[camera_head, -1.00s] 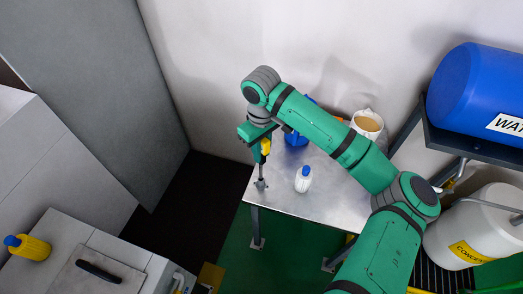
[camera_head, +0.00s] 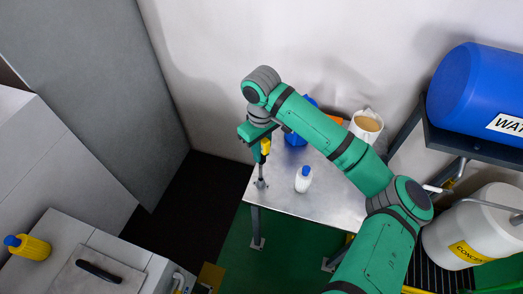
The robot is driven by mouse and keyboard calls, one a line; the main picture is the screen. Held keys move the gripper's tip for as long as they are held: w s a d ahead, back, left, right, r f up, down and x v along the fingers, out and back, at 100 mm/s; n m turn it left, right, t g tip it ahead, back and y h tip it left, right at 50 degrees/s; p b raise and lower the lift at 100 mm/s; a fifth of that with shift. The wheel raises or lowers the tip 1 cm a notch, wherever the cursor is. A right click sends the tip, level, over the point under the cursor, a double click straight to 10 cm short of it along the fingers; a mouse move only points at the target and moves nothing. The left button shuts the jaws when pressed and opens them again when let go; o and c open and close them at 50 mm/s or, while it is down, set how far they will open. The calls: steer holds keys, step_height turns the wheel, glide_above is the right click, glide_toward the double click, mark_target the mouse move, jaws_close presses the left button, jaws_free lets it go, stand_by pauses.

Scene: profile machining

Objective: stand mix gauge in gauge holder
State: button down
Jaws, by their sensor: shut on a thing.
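My gripper (camera_head: 263,146) points down over the left end of the metal table and is shut on the mix gauge (camera_head: 262,170), a slim upright tool with a yellow upper part and a dark lower stem. The gauge's lower end is at a small grey holder (camera_head: 261,184) near the table's left edge. I cannot tell whether the tip is inside the holder or just above it.
A white bottle with a blue cap (camera_head: 303,180) stands right of the holder on the metal table (camera_head: 325,205). A blue object (camera_head: 296,139) and a white jug of tan liquid (camera_head: 367,124) are behind my arm. A blue tank (camera_head: 475,90) sits on a shelf at right.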

mark_target(262, 161)
steer(key=shift+f, duration=2.75)
stand_by(1.5)
steer(key=shift+d, duration=0.2)
steer(key=c, duration=1.5)
jaws_free()
steer(key=shift+a, duration=0.1)
steer(key=shift+r, duration=0.15)
step_height(262, 161, up, 11)
steer(key=shift+f, duration=0.2)
